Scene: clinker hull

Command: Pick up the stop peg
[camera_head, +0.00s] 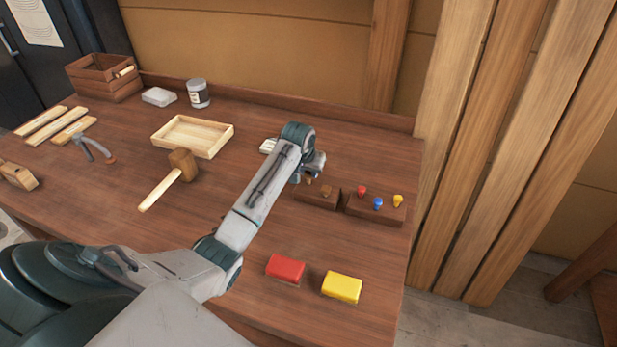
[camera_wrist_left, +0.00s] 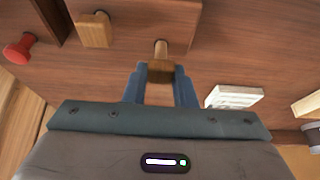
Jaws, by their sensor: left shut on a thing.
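The stop peg (camera_wrist_left: 160,70), with a brown head and a paler shaft, is between the fingertips of my left gripper (camera_wrist_left: 158,82) in the left wrist view. The gripper is shut on it. The shaft points toward the wooden peg block; I cannot tell whether its end is still in the block. In the head view my left gripper (camera_head: 308,178) is at the left end of the left peg block (camera_head: 316,199), and my arm partly hides the peg. A second brown peg (camera_head: 326,190) stands in that block, also visible in the left wrist view (camera_wrist_left: 95,30). My right gripper is out of view.
A second block (camera_head: 375,212) holds red, blue and yellow pegs just to the right. Red (camera_head: 286,269) and yellow (camera_head: 342,287) blocks lie nearer the front. A mallet (camera_head: 170,178) and shallow tray (camera_head: 193,136) lie left. The bench between pegs and coloured blocks is clear.

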